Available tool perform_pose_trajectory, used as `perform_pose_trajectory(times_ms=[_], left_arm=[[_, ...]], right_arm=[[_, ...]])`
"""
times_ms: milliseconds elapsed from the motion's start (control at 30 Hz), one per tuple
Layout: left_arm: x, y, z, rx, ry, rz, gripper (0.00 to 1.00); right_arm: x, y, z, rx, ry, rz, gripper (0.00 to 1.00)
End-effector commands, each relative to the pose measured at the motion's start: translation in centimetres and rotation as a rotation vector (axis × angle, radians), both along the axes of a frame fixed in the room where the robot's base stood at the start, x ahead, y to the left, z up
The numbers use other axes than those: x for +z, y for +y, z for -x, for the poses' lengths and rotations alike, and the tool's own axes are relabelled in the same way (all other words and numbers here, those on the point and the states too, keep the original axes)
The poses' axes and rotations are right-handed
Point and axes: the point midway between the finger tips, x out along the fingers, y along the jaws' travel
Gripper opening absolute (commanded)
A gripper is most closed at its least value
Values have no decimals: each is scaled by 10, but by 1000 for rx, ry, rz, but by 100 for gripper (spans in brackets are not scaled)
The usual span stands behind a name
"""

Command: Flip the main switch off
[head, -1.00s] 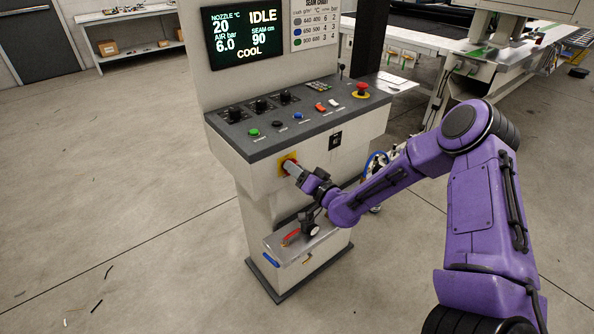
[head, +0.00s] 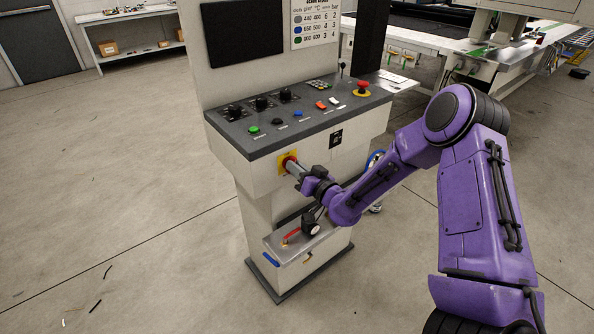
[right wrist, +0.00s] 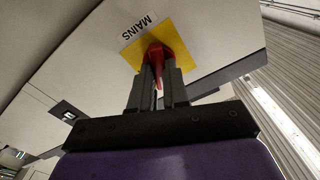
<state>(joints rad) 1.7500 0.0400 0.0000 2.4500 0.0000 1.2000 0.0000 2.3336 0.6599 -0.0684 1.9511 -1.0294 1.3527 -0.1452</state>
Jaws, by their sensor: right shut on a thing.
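The main switch is a red rotary handle (right wrist: 158,56) on a yellow plate (right wrist: 184,50) labelled MAINS, seen in the right wrist view. In the head view the yellow plate (head: 283,159) sits on the front of the console, below its sloped panel. My right gripper (right wrist: 157,80) is shut on the red handle, with a finger on each side of it. In the head view my right gripper (head: 295,168) reaches the plate from the right and hides part of the handle. The console screen (head: 240,32) is dark. My left gripper is not in view.
The sloped panel (head: 270,134) above carries knobs, coloured buttons and a red emergency stop (head: 362,88). A grey box (head: 275,254) with a red-handled tool on it juts out below the gripper. The floor at left is mostly clear.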

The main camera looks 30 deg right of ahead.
Motion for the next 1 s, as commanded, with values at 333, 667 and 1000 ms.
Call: perform_pose_trajectory(times_ms=[333,667,1000], left_arm=[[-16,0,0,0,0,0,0],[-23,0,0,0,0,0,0],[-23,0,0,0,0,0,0]], right_arm=[[-2,1,0,2,-19,258,0],[-1,2,0,0,-30,388,0],[-1,1,1,0,-30,414,0]])
